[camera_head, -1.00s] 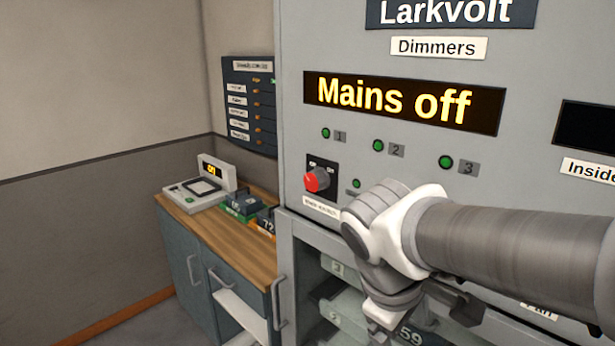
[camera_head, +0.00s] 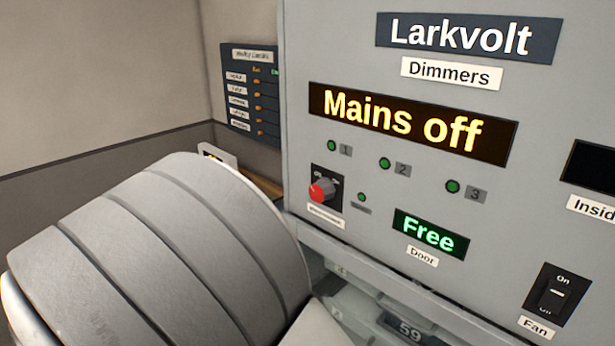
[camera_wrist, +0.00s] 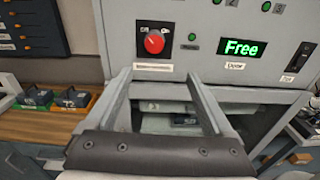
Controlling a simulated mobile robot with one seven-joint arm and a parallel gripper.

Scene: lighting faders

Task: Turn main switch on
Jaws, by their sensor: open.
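The main switch is a red rotary knob (camera_head: 321,190) on a dark square plate at the lower left of the grey dimmer cabinet's front. The knob also shows in the wrist view (camera_wrist: 155,43), with small On and Off marks above it; its exact pointing is too small to tell. The cabinet display (camera_head: 402,117) reads "Mains off" in yellow. My gripper (camera_wrist: 158,76) is open and empty in the wrist view, its two fingers apart below the knob and not touching it. In the head view my gripper is hidden; my arm fills the lower left.
A green "Free" door display (camera_head: 430,233) is right of the knob, with a fan switch (camera_head: 557,294) farther right. Below is an open bay with dimmer modules (camera_head: 408,328). A wooden counter (camera_wrist: 30,125) with small boxes stands left. A dark breaker panel (camera_head: 253,92) hangs behind.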

